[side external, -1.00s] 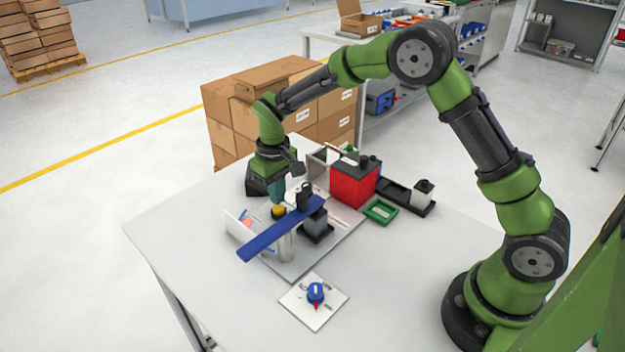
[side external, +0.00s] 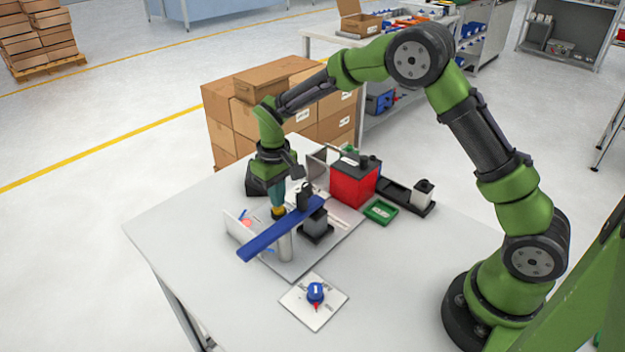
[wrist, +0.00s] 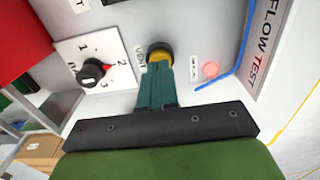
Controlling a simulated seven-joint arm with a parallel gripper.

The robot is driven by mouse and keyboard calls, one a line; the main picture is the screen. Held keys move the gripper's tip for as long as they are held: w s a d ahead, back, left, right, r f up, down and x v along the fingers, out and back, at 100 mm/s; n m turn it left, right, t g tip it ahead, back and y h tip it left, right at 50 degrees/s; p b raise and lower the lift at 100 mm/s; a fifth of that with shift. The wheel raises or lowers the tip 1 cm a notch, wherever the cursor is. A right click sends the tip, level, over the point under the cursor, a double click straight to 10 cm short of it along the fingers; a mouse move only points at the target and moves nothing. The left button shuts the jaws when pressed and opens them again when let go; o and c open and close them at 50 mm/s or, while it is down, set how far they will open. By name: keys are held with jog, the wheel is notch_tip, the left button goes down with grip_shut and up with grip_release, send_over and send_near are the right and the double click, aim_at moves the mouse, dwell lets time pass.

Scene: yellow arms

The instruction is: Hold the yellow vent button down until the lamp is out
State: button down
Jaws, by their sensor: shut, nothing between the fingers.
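The yellow vent button (wrist: 160,56) sits in a dark collar beside the VENT label in the wrist view. In the side view only a little of the yellow button (side external: 279,213) shows under the fingertips. My gripper (side external: 278,207) is shut and empty, pointing down, with its teal fingertips (wrist: 157,66) at the button and seemingly touching it. How far the button is pressed cannot be told. The round lamp (wrist: 210,69) to the right of the button is pinkish red and looks lit.
A long blue bar (side external: 265,237) lies across the panel close to my fingers. A numbered dial (wrist: 92,72) is left of the button. The table's front left is clear.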

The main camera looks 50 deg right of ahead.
jog(key=shift+f, duration=0.8)
dwell(1.4)
jog(key=shift+r, duration=3.8)
jog(key=s+d+r+m+t, duration=0.1)
jog(key=s+r, duration=0.3)
jog(key=s, duration=0.4)
jog(key=s+d+r+m+t+y, duration=0.1)
jog(key=s+r+t, duration=0.2)
jog(key=s+r, duration=0.2)
jog(key=s+d+r+m+t+y, duration=0.1)
jog(key=s+r, duration=0.4)
jog(key=s, duration=0.6)
jog(key=shift+s+r+m+t, duration=0.15)
jog(key=shift+s+m+t, duration=0.25)
jog(key=shift+t, duration=0.7)
